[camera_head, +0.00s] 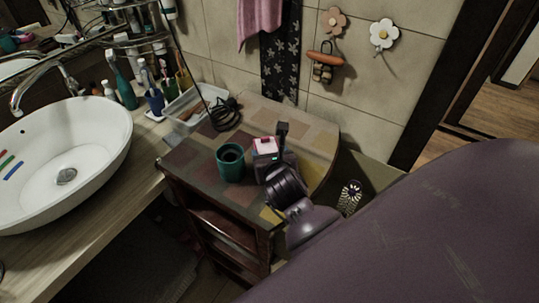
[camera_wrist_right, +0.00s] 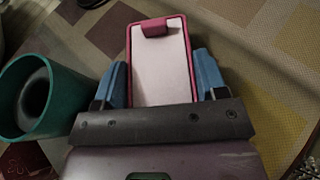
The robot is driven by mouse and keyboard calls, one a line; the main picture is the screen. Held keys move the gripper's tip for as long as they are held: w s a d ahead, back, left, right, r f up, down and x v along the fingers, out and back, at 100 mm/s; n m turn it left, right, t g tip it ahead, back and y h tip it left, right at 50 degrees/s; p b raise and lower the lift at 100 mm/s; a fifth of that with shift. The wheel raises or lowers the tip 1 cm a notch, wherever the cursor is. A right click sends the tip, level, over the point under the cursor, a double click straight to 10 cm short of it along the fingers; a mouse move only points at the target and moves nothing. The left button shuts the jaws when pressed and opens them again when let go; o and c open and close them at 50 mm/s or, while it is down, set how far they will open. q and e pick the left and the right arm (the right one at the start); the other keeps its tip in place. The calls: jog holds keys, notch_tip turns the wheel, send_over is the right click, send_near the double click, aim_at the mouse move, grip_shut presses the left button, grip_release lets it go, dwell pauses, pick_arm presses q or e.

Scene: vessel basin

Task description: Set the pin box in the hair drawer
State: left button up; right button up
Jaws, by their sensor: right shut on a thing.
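The pin box (camera_head: 265,146) is small, with a pink rim and a pale top. My right gripper (camera_head: 270,158) is over the small wooden cabinet top (camera_head: 205,170) and shut on the box. In the right wrist view the box (camera_wrist_right: 160,65) lies between the two blue fingertips of the gripper (camera_wrist_right: 161,80). I cannot tell whether the box touches the cabinet top. The cabinet front has a dark opening (camera_head: 215,217) below the top; I cannot make out which part is the hair drawer. My left gripper is not in view.
A green cup (camera_head: 231,163) stands on the cabinet just left of my right gripper; it also shows in the wrist view (camera_wrist_right: 42,95). A black cable (camera_head: 224,113) lies coiled behind it. A white tray (camera_head: 192,106) and a basin (camera_head: 65,150) are at left.

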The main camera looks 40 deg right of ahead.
jog(key=shift+f, duration=0.15)
jog(key=o, duration=1)
jog(key=shift+c, duration=0.2)
